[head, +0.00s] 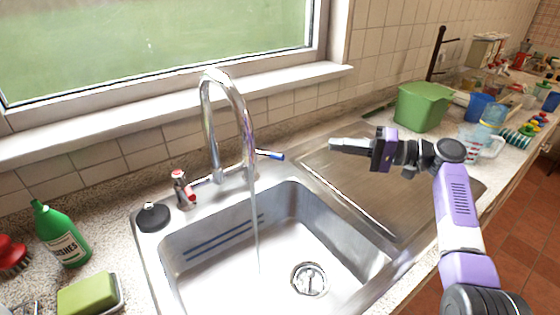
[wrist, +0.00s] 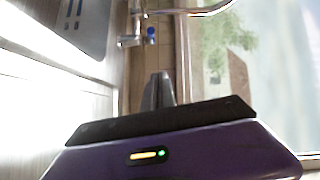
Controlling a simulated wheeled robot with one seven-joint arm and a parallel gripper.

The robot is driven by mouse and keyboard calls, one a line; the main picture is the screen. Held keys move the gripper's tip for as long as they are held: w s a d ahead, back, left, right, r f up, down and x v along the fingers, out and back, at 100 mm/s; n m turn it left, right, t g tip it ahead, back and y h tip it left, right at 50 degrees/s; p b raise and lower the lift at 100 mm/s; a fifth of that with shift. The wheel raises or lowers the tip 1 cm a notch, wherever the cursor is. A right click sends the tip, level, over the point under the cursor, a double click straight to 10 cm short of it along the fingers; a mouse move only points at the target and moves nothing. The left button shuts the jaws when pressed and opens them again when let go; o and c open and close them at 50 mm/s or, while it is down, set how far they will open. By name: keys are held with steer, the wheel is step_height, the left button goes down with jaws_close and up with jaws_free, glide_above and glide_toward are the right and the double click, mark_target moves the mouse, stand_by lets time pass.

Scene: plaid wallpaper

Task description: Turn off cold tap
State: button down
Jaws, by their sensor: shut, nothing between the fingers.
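The blue-tipped cold tap handle (head: 270,155) sticks out to the right of the chrome faucet's base in the head view. It also shows as a blue knob (wrist: 151,33) in the wrist view. The tall curved faucet (head: 246,118) runs a thin stream of water (head: 256,230) into the steel sink (head: 215,265). My gripper (head: 332,144) is shut and empty, above the drainboard, to the right of the blue handle and apart from it. Its fingers also show in the wrist view (wrist: 160,80), pointing toward the blue knob.
A red-topped tap (head: 182,188) and a black plug (head: 153,217) are left of the faucet. A green bottle (head: 64,237) and sponge (head: 88,295) stand farther left. A green tub (head: 424,106) is behind my arm at right. The drainboard (head: 345,190) is clear.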

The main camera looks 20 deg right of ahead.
mark_target(280, 158)
steer(key=w+a+f+p, duration=0.2)
steer(key=w+a, duration=0.1)
steer(key=a, duration=0.8)
steer(key=shift+w+a+p, duration=0.2)
steer(key=shift+a+p, duration=0.15)
steer(key=s+a+m+t+h+p, duration=0.2)
steer(key=m+t+h+p, duration=0.1)
steer(key=p, duration=0.3)
steer(key=shift+s+a, duration=0.65)
steer(key=shift+a, duration=0.15)
steer(key=shift+f, duration=0.1)
